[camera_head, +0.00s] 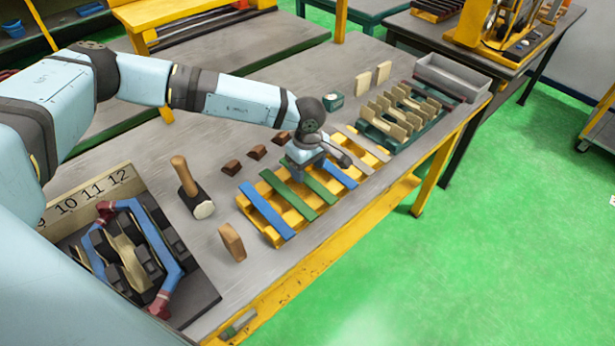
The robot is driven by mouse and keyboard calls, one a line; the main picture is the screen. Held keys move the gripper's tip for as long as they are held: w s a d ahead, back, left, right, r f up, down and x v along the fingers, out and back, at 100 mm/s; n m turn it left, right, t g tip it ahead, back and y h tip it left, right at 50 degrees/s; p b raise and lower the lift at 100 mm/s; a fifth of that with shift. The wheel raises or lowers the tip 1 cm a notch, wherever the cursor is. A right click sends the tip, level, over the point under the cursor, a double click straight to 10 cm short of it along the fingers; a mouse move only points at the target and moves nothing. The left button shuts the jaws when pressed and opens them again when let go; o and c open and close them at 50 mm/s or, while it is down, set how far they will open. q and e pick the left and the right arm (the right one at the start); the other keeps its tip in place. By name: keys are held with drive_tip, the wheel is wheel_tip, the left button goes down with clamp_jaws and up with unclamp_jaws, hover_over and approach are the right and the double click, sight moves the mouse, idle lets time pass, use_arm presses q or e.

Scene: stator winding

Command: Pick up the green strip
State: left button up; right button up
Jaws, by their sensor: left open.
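Several strips lie side by side across a yellow rack (281,222) on the grey workbench. One green strip (290,191) lies beside the front blue strip (266,211). Another green strip (321,191) lies farther back, its upper end hidden under my left gripper. Another blue strip (340,174) lies behind it, followed by beige strips (357,155). My left gripper (338,157) is open and above the rack, over the rear green and blue strips. I cannot tell whether it touches them. My right gripper is out of view.
A mallet (191,190), a wooden block (232,242) and several small brown blocks (257,152) stand left of the rack. The stator fixture (128,254) is at the lower left. A green holder with beige pieces (374,136) and a grey bin (452,77) are at the back right.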

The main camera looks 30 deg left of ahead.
sight(307, 179)
use_arm(q)
drive_tip(key=shift+f, duration=1.35)
drive_tip(key=c, duration=1.1)
drive_tip(key=shift+r, duration=0.1)
